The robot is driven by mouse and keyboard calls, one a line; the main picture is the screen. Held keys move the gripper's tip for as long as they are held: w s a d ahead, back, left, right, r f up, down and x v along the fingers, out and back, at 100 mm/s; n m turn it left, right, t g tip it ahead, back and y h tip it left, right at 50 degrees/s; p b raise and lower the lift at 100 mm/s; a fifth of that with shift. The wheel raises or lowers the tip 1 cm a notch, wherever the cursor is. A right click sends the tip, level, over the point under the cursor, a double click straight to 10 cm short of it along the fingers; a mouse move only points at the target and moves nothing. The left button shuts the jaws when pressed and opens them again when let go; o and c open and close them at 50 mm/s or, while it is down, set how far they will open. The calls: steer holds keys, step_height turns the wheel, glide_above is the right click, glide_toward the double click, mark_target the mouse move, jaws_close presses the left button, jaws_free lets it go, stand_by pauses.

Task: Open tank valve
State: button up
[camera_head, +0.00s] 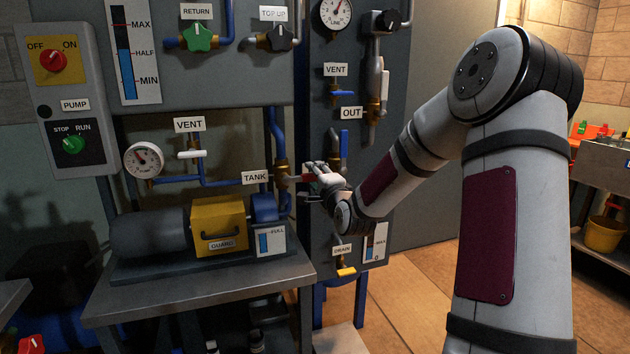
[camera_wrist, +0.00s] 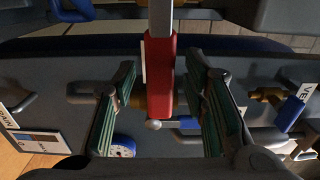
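The tank valve (camera_head: 281,172) is a brass body on a blue pipe beside the TANK label (camera_head: 255,177) in the head view. Its red handle (camera_head: 308,177) is mostly hidden behind my gripper (camera_head: 320,172). In the wrist view the red handle (camera_wrist: 160,78) runs lengthwise down the middle. It lies between the two green-padded fingers of my gripper (camera_wrist: 165,108). The fingers are open, with visible gaps on both sides of the handle, so neither pad seems to touch it.
The blue OUT valve handle (camera_head: 344,145) is close above my gripper. The yellow drain handle (camera_head: 346,272) is below.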

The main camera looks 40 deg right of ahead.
steer(key=shift+w, duration=0.25)
jaws_close()
